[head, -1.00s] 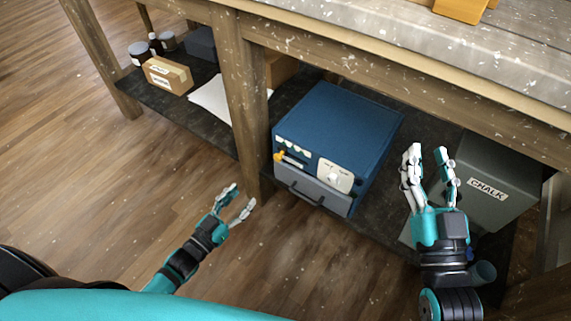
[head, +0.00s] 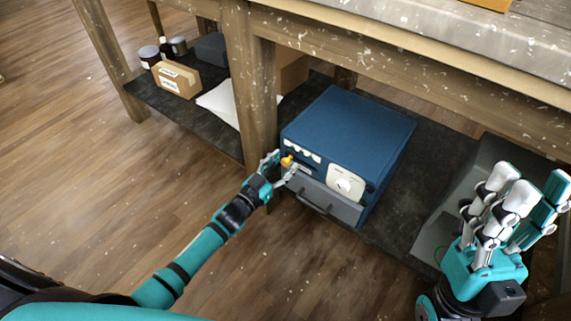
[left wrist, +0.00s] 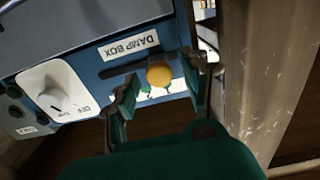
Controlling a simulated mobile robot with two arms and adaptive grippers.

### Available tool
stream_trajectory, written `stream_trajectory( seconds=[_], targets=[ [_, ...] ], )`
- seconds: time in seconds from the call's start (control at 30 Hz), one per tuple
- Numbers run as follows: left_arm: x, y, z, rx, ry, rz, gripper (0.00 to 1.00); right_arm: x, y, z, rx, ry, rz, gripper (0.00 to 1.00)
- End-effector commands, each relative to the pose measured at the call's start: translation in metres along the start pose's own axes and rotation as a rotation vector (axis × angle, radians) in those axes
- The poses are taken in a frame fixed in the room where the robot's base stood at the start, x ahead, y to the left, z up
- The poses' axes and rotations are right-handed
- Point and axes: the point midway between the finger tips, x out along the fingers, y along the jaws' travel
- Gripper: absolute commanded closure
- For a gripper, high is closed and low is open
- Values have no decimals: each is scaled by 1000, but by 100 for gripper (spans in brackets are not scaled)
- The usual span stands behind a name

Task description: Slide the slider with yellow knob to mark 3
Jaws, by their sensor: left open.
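The blue box (head: 350,125) sits on the dark lower shelf. Its slider has a yellow knob (head: 287,161) on the front's left side. The knob also shows in the left wrist view (left wrist: 159,75), at one end of a dark slot (left wrist: 122,70) under a "DAMP BOX" label. The scale marks cannot be read. My left gripper (head: 280,168) is at the knob; in the left wrist view its open fingers (left wrist: 160,90) stand on either side of it, with gaps showing. My right gripper (head: 515,190) is open and empty, right of the box.
A white dial plate (head: 346,183) and a grey drawer with a handle (head: 328,200) are on the box front. A table leg (head: 250,85) stands just left of the box. A cardboard box (head: 176,78) and jars are on the shelf further left. A grey box (head: 450,205) is partly behind my right gripper.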

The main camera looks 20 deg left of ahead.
Motion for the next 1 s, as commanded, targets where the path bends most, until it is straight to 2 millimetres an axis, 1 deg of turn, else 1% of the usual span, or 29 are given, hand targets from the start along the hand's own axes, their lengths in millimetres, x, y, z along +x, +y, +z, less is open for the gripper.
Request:
stream_trajectory(
  seconds=[0.03, 0.2, 0.47, 0.57, 0.83, 1.0],
  targets=[
    [6, 0, 1, 0, 2, 0, 52, -3, 0, -3, 2, 22, 0, 66],
    [15, 0, 0, 1, 0, 1, 52, -5, -1, -11, 4, 64, -1, 66],
    [16, 0, 0, 0, -1, 0, 52, -5, -1, -12, 4, 68, -1, 66],
    [16, 0, 0, 0, 0, 0, 64, -5, -1, -12, 4, 68, -1, 66],
    [16, 0, 0, 0, 0, 0, 100, -5, -1, -12, 5, 67, -1, 66],
    [15, 0, 0, 0, -1, 0, 100, -5, -1, -11, 5, 67, -1, 66]
  ],
)
